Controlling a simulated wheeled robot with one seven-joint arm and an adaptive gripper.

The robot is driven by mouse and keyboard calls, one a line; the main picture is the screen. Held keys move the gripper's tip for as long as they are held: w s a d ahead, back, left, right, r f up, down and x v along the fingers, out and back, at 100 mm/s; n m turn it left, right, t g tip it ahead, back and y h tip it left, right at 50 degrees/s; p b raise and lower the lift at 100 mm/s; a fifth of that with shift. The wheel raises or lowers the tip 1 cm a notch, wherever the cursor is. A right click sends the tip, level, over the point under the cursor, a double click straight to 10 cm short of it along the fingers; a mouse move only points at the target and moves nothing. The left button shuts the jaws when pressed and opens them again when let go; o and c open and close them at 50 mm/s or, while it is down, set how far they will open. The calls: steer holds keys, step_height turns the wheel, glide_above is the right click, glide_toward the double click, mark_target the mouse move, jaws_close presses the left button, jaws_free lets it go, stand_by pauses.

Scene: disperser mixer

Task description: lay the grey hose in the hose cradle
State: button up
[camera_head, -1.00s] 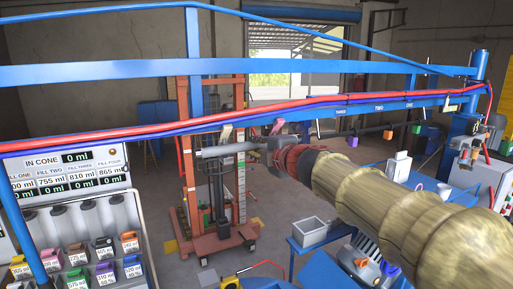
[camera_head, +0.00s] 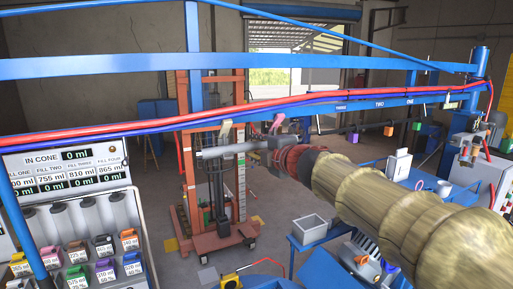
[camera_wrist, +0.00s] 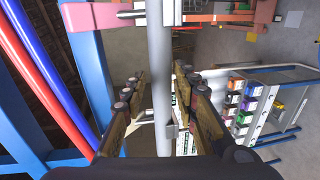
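The grey hose (camera_head: 222,150) lies roughly level in the head view, its free end pointing left. My gripper (camera_head: 268,148) is at its right end. A pink clip (camera_head: 277,123) and a cream clip (camera_head: 226,127) are near the boom; the pink one also shows in the wrist view (camera_wrist: 90,15). I cannot tell which part is the hose cradle.
The blue boom (camera_head: 100,68) with red and blue lines crosses above my arm. An orange wheeled stand (camera_head: 222,240) is behind the hose. A dispenser panel (camera_head: 65,168) with coloured boxes is at left. A grey bin (camera_head: 309,228) stands below right. Open floor lies between.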

steer(key=shift+o, duration=1.2)
steer(key=shift+f, duration=0.1)
steer(key=shift+s, duration=0.1)
